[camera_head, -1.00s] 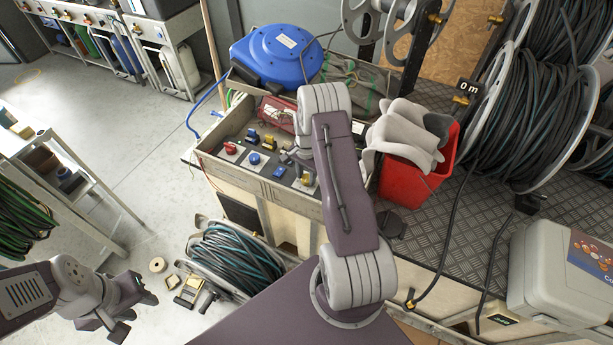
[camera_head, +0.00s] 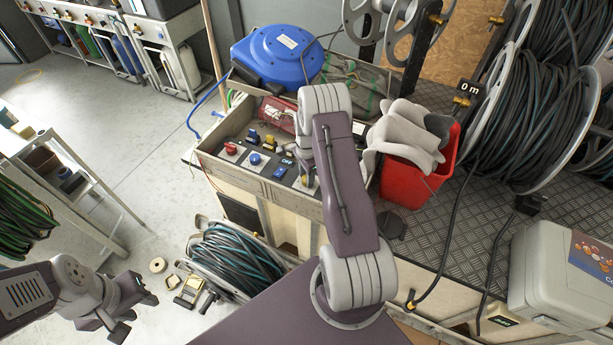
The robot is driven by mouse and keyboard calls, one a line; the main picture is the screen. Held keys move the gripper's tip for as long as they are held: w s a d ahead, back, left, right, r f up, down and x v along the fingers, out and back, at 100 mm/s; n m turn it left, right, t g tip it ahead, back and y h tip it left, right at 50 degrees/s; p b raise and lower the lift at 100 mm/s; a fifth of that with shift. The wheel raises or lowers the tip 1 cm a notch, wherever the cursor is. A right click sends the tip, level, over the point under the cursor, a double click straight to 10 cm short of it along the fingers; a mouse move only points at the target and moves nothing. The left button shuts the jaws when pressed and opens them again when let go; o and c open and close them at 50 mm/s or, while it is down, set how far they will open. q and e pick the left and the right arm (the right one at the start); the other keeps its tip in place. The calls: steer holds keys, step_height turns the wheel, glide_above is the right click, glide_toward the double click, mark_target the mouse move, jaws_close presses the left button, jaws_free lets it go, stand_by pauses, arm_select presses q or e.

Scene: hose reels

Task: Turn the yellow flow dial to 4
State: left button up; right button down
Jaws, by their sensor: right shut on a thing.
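The control panel (camera_head: 262,172) is set in the bench's edge and carries several knobs and switches. My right arm reaches over its right end. My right gripper (camera_head: 304,168) points down there, shut, with a small yellow part (camera_head: 308,181) showing at its fingers; I take this for the yellow flow dial. The dial's scale and pointer are hidden by the gripper and arm, so its setting cannot be read. My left gripper (camera_head: 137,309) is open and empty at the lower left, above the floor and away from the panel.
A red bin (camera_head: 405,182) with grey items stands close to the right of my arm. A hose coil (camera_head: 235,262) lies below.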

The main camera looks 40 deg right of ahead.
steer(key=shift+w+d+r, duration=0.1)
steer(key=shift+w+r, duration=0.05)
steer(key=shift+w, duration=0.05)
steer(key=c, duration=0.9)
jaws_free()
steer(key=shift+s, duration=0.1)
step_height(320, 180, up, 9)
